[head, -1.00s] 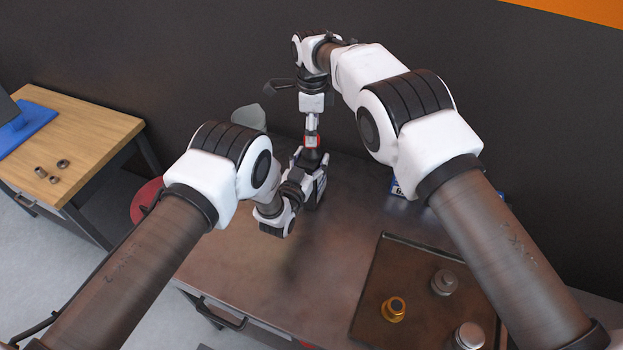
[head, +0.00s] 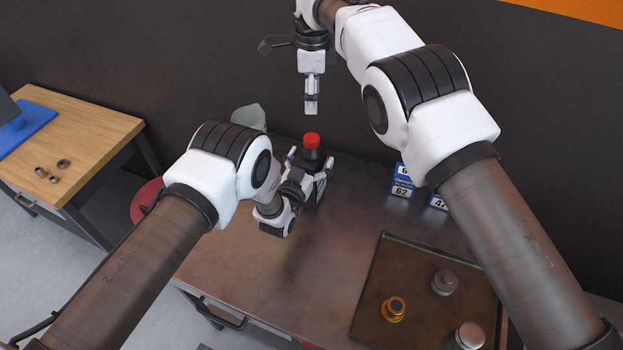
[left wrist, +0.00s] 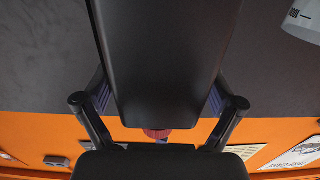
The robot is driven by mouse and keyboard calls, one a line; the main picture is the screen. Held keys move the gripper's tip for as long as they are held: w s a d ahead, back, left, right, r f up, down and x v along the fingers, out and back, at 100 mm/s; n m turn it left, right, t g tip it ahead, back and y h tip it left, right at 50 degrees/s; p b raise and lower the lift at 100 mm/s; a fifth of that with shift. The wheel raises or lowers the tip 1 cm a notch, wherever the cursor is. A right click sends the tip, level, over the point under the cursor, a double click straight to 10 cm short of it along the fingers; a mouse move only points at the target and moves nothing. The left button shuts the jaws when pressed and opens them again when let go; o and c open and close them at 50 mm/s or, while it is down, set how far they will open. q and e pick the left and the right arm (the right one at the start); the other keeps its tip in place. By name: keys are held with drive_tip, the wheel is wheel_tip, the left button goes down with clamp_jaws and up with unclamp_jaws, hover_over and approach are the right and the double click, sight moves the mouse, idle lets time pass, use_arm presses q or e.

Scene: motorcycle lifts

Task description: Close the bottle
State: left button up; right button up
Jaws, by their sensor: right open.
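A dark bottle (head: 311,160) stands upright at the back of the metal workbench (head: 245,250). A red cap (head: 312,140) sits on its top; whether it is fully tightened I cannot tell. My left gripper (head: 308,180) is shut around the bottle's body from the front. In the left wrist view the black bottle (left wrist: 165,60) fills the space between the fingers, with a bit of the red cap (left wrist: 157,133) showing at its end. My right gripper (head: 311,108) is above the cap, pointing down, open and empty, clear of it.
A dark tray (head: 400,265) at the front right of the workbench holds a gold part (head: 394,309) and grey round parts (head: 444,283). Blue and white boxes (head: 402,182) stand behind it. A wooden table (head: 80,130) with small metal parts is at the left.

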use_arm(q)
drive_tip(key=v, duration=1.2)
drive_tip(key=shift+f, duration=0.1)
